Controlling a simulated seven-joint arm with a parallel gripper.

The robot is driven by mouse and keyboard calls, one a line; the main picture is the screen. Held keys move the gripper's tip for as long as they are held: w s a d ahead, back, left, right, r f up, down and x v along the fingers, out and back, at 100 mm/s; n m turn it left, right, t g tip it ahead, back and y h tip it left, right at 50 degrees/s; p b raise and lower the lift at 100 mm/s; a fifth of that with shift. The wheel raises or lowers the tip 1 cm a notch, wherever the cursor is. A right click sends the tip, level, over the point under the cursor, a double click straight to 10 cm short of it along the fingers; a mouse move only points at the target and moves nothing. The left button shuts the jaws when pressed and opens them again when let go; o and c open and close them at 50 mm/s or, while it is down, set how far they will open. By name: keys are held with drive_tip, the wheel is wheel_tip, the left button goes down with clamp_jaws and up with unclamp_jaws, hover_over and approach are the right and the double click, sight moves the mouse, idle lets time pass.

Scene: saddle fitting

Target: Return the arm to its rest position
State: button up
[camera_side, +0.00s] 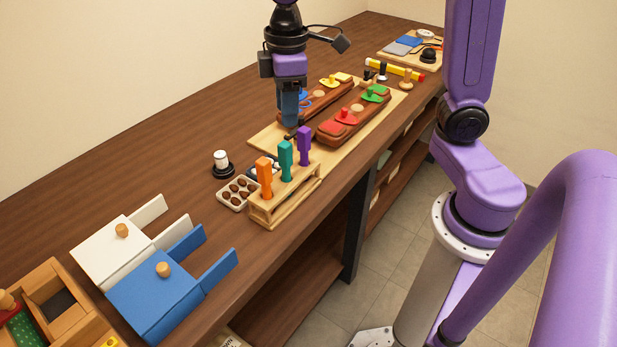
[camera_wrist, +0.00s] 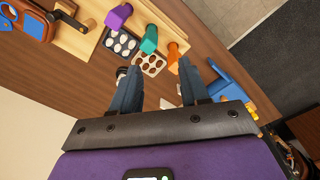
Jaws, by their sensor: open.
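My gripper (camera_side: 290,112) is above the bench, near the left end of the wooden board, in the side view. In the wrist view my gripper (camera_wrist: 160,85) shows its two blue-grey fingers apart with nothing held between them. Two brown saddle-like blocks lie on the board. The near block (camera_side: 352,115) carries red and green pieces, and the far block (camera_side: 330,97) carries yellow and blue pieces and is partly hidden by my gripper. A wooden rack (camera_side: 284,196) holds orange, teal and purple handled tools upright.
The bench (camera_side: 120,180) also holds a white box (camera_side: 112,250), a blue box (camera_side: 155,297), a tray of brown rounds (camera_side: 238,192) and a small white jar (camera_side: 221,160). A wooden tray (camera_side: 50,290) stands at the near left. A board with tools (camera_side: 400,50) lies at the far end.

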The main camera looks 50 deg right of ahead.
drive_tip(key=s+d+f+n, duration=0.1)
drive_tip(key=s+f, duration=0.2)
drive_tip(key=s, duration=0.7)
drive_tip(key=s+d+f+n, duration=0.1)
drive_tip(key=s+d+f, duration=0.1)
drive_tip(key=s, duration=0.8)
drive_tip(key=shift+d+f+n, duration=0.15)
drive_tip(key=shift+f+n, duration=0.15)
drive_tip(key=shift+f, duration=0.15)
